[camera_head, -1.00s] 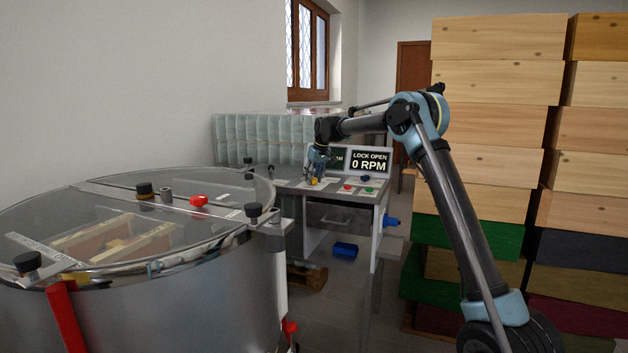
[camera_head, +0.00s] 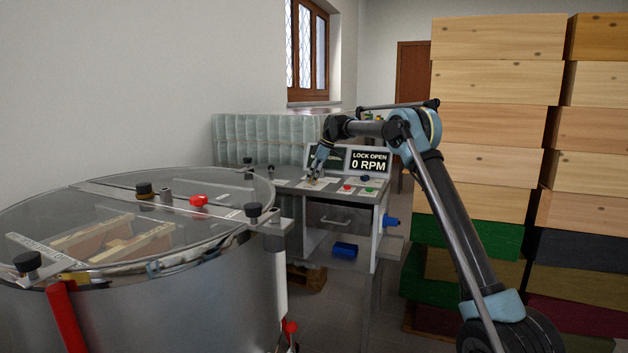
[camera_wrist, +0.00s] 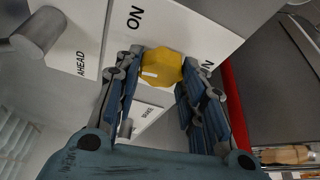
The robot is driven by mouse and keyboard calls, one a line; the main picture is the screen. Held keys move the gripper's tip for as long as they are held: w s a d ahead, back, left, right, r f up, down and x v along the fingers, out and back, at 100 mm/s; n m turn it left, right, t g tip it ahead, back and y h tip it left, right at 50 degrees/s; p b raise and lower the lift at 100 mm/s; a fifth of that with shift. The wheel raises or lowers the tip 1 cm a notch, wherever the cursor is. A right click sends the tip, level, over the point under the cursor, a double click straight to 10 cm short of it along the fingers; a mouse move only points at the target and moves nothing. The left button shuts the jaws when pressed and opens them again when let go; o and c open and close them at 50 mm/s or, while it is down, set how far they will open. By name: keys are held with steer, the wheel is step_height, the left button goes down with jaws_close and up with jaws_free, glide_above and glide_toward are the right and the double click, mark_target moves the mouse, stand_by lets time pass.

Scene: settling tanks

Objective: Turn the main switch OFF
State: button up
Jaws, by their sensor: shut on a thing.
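A yellow faceted knob (camera_wrist: 162,70), with a white mark on its face, sits on a white plate with the word ON in the wrist view. It appears to be the main switch. My gripper (camera_wrist: 163,62) is shut on it, one blue finger on each side. In the head view my gripper (camera_head: 313,176) reaches down to the left part of the control panel (camera_head: 326,186) and hides the knob. The rest of the knob's lettering is partly hidden by a finger.
A grey knob (camera_wrist: 40,34) stands beside an AHEAD label in the wrist view. A display (camera_head: 369,161) reads LOCK OPEN, 0 RPM, above red (camera_head: 347,187) and green (camera_head: 369,190) buttons. A steel drum (camera_head: 170,300) fills the left; stacked wooden boxes (camera_head: 495,90) stand right.

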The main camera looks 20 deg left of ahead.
steer(key=shift+w+n+g, duration=0.15)
steer(key=shift+n+g, duration=0.25)
steer(key=shift+n, duration=0.75)
steer(key=shift+w+n+g, duration=0.1)
steer(key=shift+n+g, duration=0.3)
steer(key=shift+n, duration=0.75)
steer(key=o, duration=1)
steer(key=shift+o, duration=0.2)
steer(key=v, duration=0.7)
steer(key=shift+r, duration=0.2)
steer(key=shift+w+a, duration=0.1)
steer(key=shift+h, duration=0.3)
